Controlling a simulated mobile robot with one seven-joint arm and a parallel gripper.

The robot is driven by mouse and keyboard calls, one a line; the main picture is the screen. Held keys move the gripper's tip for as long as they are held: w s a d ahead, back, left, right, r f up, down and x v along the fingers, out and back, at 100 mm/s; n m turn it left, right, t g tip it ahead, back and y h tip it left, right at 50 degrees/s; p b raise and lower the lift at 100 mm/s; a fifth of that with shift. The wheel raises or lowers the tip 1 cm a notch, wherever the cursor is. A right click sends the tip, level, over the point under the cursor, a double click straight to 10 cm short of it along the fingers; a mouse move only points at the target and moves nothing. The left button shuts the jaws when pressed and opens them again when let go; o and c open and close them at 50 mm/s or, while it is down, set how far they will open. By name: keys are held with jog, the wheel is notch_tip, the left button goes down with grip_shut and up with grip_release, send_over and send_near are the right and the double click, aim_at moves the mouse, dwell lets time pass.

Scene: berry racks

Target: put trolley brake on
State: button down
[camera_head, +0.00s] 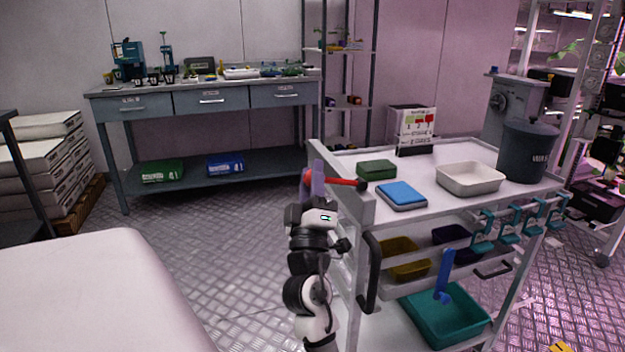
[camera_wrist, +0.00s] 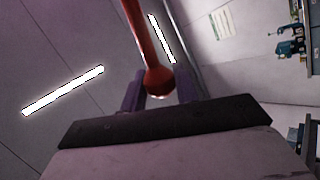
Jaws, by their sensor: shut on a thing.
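The trolley (camera_head: 345,200) stands at the right of the head view, with a red brake lever (camera_head: 340,181) at its near left top corner. The lever runs roughly level in the head view, from the trolley's end panel to my gripper (camera_head: 318,182). My gripper has purple fingers and is shut on the lever near its free end. In the wrist view the lever's round red knob (camera_wrist: 160,81) sits between the two fingers (camera_wrist: 160,90), and the red rod runs up out of the picture. The fingers partly hide the lever in the head view.
The trolley top carries a blue-topped scale (camera_head: 402,195), a green box (camera_head: 376,169), a white tray (camera_head: 470,178) and a dark bin (camera_head: 528,150). A black push handle (camera_head: 372,270) is close beside my arm. A pale surface (camera_head: 90,290) lies left; open floor lies between.

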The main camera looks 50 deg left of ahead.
jog(key=shift+f, duration=0.2)
jog(key=c, duration=1.1)
grip_release()
